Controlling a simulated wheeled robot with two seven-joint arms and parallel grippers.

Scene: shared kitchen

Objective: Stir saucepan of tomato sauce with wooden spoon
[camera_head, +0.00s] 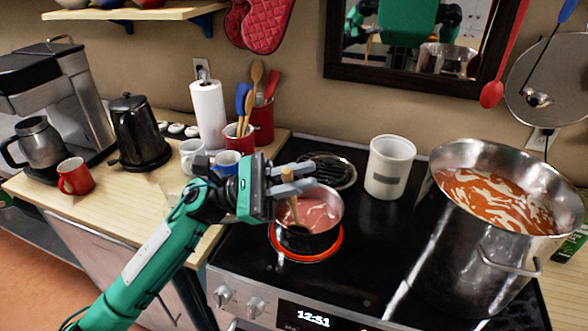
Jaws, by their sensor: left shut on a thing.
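The saucepan (311,241) stands on the stove's front left burner, which glows red around its base. Pinkish-red tomato sauce (322,217) shows inside it. My left gripper (292,183) is above the pan's left rim, shut on the upper part of the wooden spoon (294,208). The spoon stands nearly upright, with its lower end in the sauce at the pan's left side. The spoon's bowl is hidden or too small to make out. My right gripper is not in view.
A large steel pot (470,255) of orange-red liquid stands on the right of the stove. A white container (389,168) stands behind the saucepan. Red utensil crocks (239,138), mugs, a paper towel roll (208,113) and a black kettle (138,133) crowd the left counter.

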